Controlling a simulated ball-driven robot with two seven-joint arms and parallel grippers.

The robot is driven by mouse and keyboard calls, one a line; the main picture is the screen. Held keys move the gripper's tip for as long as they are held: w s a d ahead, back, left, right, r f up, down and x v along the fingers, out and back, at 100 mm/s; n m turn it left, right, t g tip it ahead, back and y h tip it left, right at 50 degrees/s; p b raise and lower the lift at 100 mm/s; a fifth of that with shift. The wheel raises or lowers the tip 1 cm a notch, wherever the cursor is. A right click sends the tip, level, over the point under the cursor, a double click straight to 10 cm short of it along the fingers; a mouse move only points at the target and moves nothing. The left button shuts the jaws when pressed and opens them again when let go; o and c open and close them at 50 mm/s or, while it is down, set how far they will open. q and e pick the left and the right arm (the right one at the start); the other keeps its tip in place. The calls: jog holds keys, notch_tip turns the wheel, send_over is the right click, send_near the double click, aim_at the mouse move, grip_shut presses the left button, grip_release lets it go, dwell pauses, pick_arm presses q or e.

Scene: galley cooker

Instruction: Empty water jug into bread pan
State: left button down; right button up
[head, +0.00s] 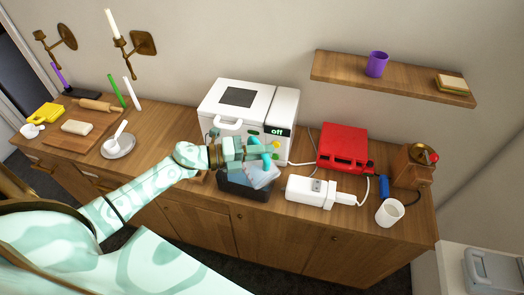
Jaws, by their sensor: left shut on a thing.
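My left gripper (254,150) is shut on the water jug (263,174), a pale see-through vessel that looks tilted. The jug is over the dark bread pan (240,191), which sits at the counter's front edge, before the white bread maker (234,105). The jug and gripper hide part of the pan, and I cannot see how much water is in either. The bread maker's lid is down and its display reads "off". My right gripper is not in view.
Right of the pan are a white mixer-like appliance (312,190), a red toaster (342,147), a white mug (389,212) and a coffee grinder (413,166). Left lie a saucer (119,147) and a cutting board (88,136). A shelf (410,82) hangs above.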

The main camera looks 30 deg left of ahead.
pick_arm(q)
jog(key=shift+a, duration=0.1)
dwell(0.3)
jog(key=shift+w+a+f+b, duration=0.15)
jog(key=shift+b, duration=0.3)
jog(key=shift+n, duration=0.3)
jog(key=shift+w+a, duration=0.1)
jog(key=shift+a, duration=0.1)
dwell(1.1)
jog(key=shift+w+a+n+h+b, duration=0.1)
jog(key=shift+a+n+h+b, duration=0.2)
jog(key=shift+b, duration=0.2)
jog(key=shift+w+f+t, duration=0.1)
jog(key=shift+t, duration=0.2)
dwell(1.3)
jog(key=shift+w+a+n+b, duration=0.15)
jog(key=shift+a+n+b, duration=0.2)
jog(key=shift+n+b, duration=0.05)
dwell(1.1)
